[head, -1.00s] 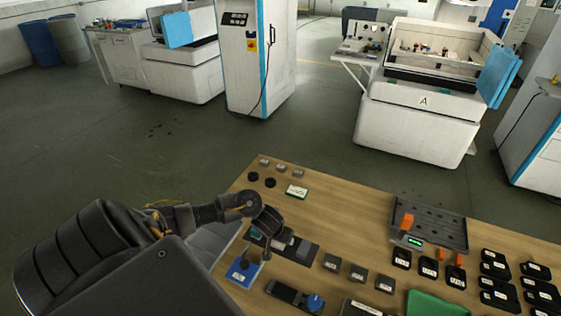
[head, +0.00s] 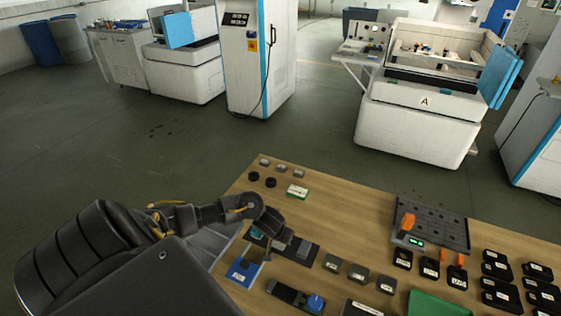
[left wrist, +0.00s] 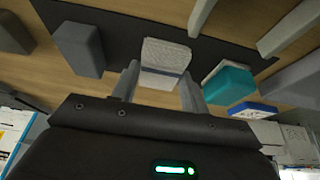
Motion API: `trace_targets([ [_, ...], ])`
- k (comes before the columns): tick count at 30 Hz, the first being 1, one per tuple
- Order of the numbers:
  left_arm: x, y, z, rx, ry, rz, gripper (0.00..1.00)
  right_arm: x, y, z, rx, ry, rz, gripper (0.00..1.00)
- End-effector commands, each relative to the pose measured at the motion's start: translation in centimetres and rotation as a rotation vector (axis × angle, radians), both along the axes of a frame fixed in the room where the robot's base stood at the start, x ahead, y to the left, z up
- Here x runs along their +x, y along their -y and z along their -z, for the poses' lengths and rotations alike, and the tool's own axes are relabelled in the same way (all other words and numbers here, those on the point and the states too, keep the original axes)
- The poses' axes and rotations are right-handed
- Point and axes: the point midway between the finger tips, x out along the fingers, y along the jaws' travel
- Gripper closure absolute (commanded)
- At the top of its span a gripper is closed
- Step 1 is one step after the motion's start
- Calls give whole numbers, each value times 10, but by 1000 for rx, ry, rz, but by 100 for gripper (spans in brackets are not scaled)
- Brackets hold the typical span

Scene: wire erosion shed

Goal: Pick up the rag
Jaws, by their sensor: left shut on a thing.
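In the head view my left gripper (head: 276,236) is low over the left end of the table; my own wrist partly hides the rag there. I cannot tell whether the rag is off the mat. My right gripper is in neither view.
Beside the rag are a grey block (left wrist: 80,48) and a teal piece (left wrist: 230,82). A blue labelled piece (head: 243,271) is near the wooden table's (head: 350,220) left edge. A grey tray (head: 432,218), black labelled pieces and a green bin (head: 435,304) are farther right.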

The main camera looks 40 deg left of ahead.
Motion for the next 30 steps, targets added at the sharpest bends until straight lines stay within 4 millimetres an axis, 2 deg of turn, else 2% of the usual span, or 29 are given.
trace_targets([
  [5,0,0,-9,-1,1,-1,77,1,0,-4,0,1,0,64],
  [10,1,1,-38,-2,3,1,77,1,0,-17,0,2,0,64],
  [13,-14,12,-60,-3,2,5,77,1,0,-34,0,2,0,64],
  [18,-42,33,-105,-2,2,3,77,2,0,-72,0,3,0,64],
  [26,-95,72,-127,-3,-1,2,77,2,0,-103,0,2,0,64],
  [30,-97,80,-126,-2,8,10,77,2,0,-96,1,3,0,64],
])
